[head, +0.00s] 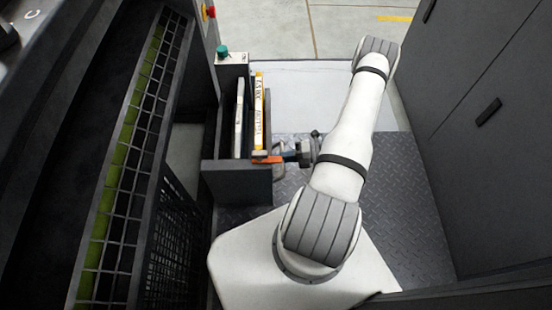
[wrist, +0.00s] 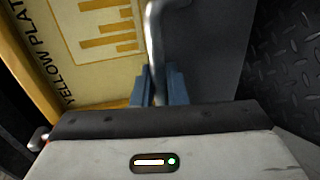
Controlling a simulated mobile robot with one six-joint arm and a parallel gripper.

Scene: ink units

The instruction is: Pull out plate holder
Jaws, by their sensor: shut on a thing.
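The plate holder (head: 235,182) is a dark grey open box in the middle left of the head view. A yellow-edged plate (head: 259,112) and a pale plate (head: 239,120) stand upright in it. In the wrist view the yellow plate (wrist: 100,45) shows bar markings and the partly cut-off words "YELLOW PLAT". A bent metal handle (wrist: 154,40) runs down between the blue fingers of my gripper (wrist: 157,88), which is shut on it. In the head view my gripper (head: 284,156) is at the holder's right side, and its fingertips are hard to make out.
Grey cabinets (head: 490,120) stand on the right. A long dark machine with a grid guard (head: 130,150) runs along the left. A green button (head: 222,51) sits on a post behind the holder. Checkered metal floor (head: 390,190) lies open between the arm and the cabinets.

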